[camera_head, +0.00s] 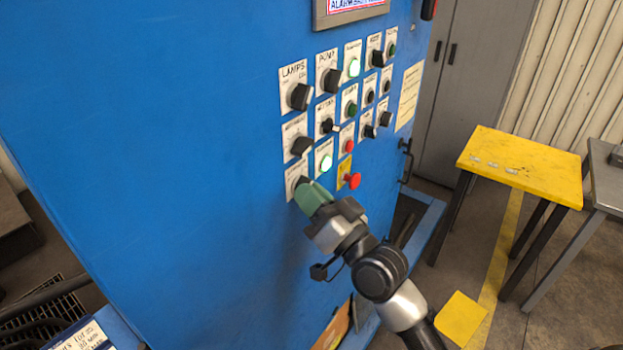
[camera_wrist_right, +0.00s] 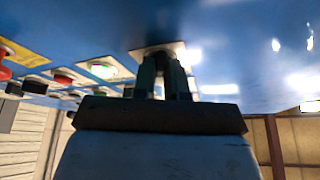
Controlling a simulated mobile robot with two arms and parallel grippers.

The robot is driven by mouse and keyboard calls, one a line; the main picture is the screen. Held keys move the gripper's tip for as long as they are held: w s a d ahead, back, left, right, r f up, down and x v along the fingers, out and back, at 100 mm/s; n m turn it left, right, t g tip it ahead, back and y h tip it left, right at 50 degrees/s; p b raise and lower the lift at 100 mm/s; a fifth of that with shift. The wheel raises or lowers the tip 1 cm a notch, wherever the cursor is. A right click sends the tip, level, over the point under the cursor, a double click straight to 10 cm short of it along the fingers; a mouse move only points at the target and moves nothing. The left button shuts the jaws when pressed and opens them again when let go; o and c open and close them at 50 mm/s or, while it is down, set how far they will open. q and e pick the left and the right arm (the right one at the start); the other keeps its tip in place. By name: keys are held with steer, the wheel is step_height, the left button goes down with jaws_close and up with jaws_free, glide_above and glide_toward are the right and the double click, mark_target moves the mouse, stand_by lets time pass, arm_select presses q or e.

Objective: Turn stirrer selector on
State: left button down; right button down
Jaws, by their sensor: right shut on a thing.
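The blue control cabinet carries rows of knobs, buttons and lamps on white plates. The selector knob at the lowest left has a white plate (camera_head: 291,183), whose wording I cannot read. My right gripper (camera_head: 307,190) is at this knob, with its green fingers covering most of it. In the right wrist view the two fingers of my right gripper (camera_wrist_right: 161,68) are shut on the dark knob in front of the same plate. I cannot tell which way the knob points. My left gripper is not in view.
A red mushroom button (camera_head: 352,181) on a yellow plate sits just right of my right gripper. A lit green button (camera_head: 326,163) and a black selector (camera_head: 302,146) are above. A yellow table (camera_head: 520,165) stands to the right. The cabinet face (camera_head: 150,150) left of the controls is bare.

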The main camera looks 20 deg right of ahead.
steer(key=shift+r+m+h+p, duration=0.1)
steer(key=shift+m+h+p, duration=0.4)
steer(key=shift+m, duration=0.3)
steer(key=c, duration=1.2)
jaws_free()
steer(key=shift+o, duration=0.2)
steer(key=b+v, duration=0.5)
steer(key=v, duration=0.5)
steer(key=shift+s+f, duration=0.2)
steer(key=shift+s, duration=0.15)
steer(key=shift+d, duration=0.1)
